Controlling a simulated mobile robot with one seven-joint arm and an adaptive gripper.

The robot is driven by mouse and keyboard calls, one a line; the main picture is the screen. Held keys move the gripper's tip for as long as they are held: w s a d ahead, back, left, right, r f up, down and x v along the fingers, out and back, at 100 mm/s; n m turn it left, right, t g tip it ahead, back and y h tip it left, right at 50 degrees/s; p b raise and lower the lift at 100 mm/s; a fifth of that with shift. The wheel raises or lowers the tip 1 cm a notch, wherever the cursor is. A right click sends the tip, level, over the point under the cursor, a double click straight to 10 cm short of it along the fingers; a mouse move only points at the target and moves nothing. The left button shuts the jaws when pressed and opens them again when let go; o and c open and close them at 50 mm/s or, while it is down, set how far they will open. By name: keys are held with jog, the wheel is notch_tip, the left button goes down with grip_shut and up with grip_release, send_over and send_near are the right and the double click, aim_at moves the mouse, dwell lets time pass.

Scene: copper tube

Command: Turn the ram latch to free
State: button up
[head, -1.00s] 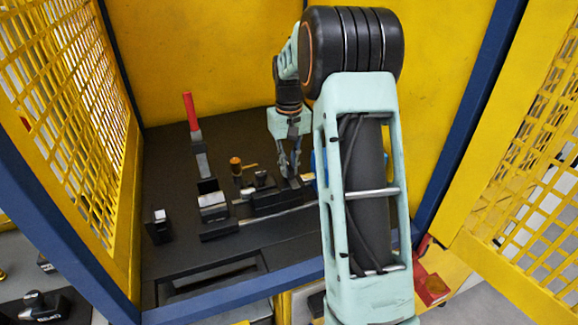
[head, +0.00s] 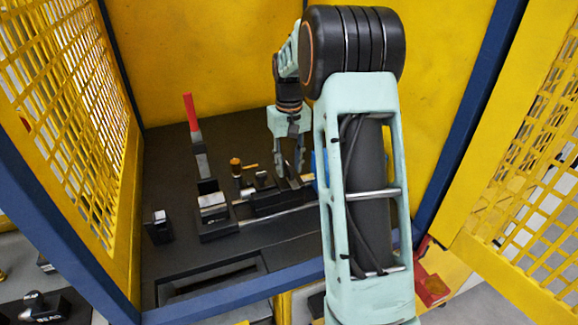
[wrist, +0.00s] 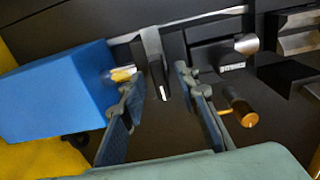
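My gripper (head: 291,172) points down over the right part of the black fixture. In the wrist view its two fingers (wrist: 158,88) are apart, with nothing held between them. A narrow black upright piece with a bright edge (wrist: 160,80) shows between the fingers, apart from both as far as I can see. An orange-brass knob with a side handle (wrist: 240,108) stands right of the fingers; it also shows in the head view (head: 236,165). A small yellow tip (wrist: 122,75) shows by the left finger. I cannot tell for certain which part is the ram latch.
A blue block (wrist: 52,92) is close left of the fingers in the wrist view. A red-handled lever (head: 191,113) stands upright farther left. A metal rod (wrist: 200,18) runs along the fixture. Yellow mesh panels (head: 75,110) flank the dark bench (head: 165,130).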

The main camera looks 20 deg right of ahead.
aim_at(289, 166)
notch_tip(289, 166, up, 11)
jog(key=shift+r, duration=0.2)
dwell(0.5)
